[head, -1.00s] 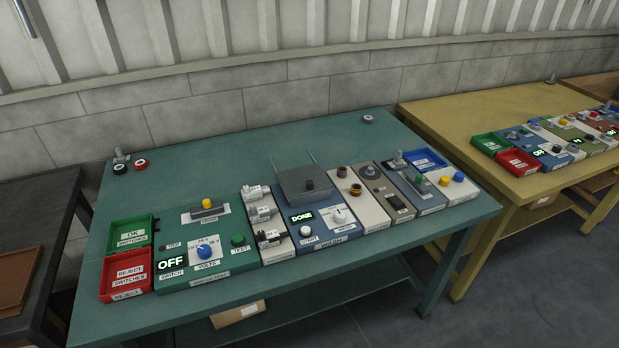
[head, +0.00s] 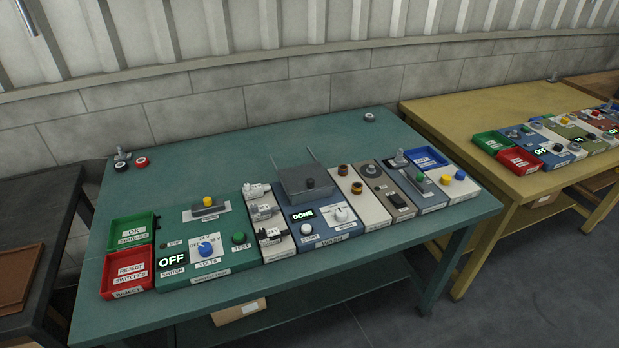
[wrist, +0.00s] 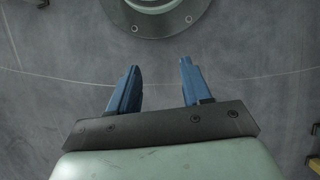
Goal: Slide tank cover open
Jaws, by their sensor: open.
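The tank is a grey box on the blue module in the middle of the green table, under a grey cover (head: 303,180) with a dark knob (head: 310,183) on top. The cover sits over the tank, and two thin rails run out behind it. A display (head: 303,215) on the blue module reads DONE. My gripper (wrist: 157,75) shows only in the wrist view, with its two blue fingers apart and nothing between them. It is over bare grey floor, and no tank or cover shows in that view.
Left of the tank are a white module with several connectors (head: 263,210), a green switch module (head: 207,275) reading OFF, and green (head: 131,231) and red (head: 126,274) trays. More modules stand to the right. The green table's back left (head: 200,150) is mostly clear.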

